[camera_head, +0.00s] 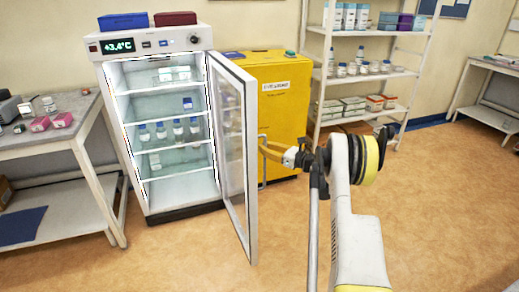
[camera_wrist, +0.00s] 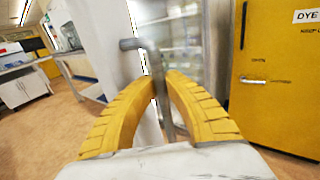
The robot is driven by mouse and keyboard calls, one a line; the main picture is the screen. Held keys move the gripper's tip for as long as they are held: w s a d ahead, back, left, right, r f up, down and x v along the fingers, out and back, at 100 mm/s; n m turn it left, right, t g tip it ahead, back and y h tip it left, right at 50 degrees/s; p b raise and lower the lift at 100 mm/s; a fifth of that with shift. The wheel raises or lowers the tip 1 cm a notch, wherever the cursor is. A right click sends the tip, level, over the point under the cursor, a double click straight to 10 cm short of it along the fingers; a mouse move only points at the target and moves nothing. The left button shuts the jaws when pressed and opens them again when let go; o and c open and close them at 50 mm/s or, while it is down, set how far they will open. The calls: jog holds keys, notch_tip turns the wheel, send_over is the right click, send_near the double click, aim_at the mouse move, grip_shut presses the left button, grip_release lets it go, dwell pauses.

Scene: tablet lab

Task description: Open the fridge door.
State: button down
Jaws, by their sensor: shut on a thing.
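The white fridge (camera_head: 152,43) stands at left centre in the head view. Its glass door (camera_head: 249,165) is swung wide open towards me, and the lit shelves with bottles show inside. The grey bar handle (camera_head: 263,178) is on the door's outer face, near its free edge. My gripper (camera_head: 263,145) has its yellow fingers at this handle. In the wrist view the fingers (camera_wrist: 163,80) close around the handle bar (camera_wrist: 158,62) from both sides. The fingertips in the head view are partly hard to make out against the yellow cabinet.
A yellow cabinet (camera_head: 275,72) stands right of the fridge, behind the door. A white shelf rack (camera_head: 365,77) is further right. A side table (camera_head: 65,138) with small boxes is at left. The floor (camera_head: 185,255) before the fridge is clear.

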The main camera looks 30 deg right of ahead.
jog(key=shift+f, duration=0.1)
jog(key=c, duration=1.4)
grip_release()
jog(key=shift+s, duration=0.1)
jog(key=shift+c, duration=0.2)
jog(key=v, duration=1.2)
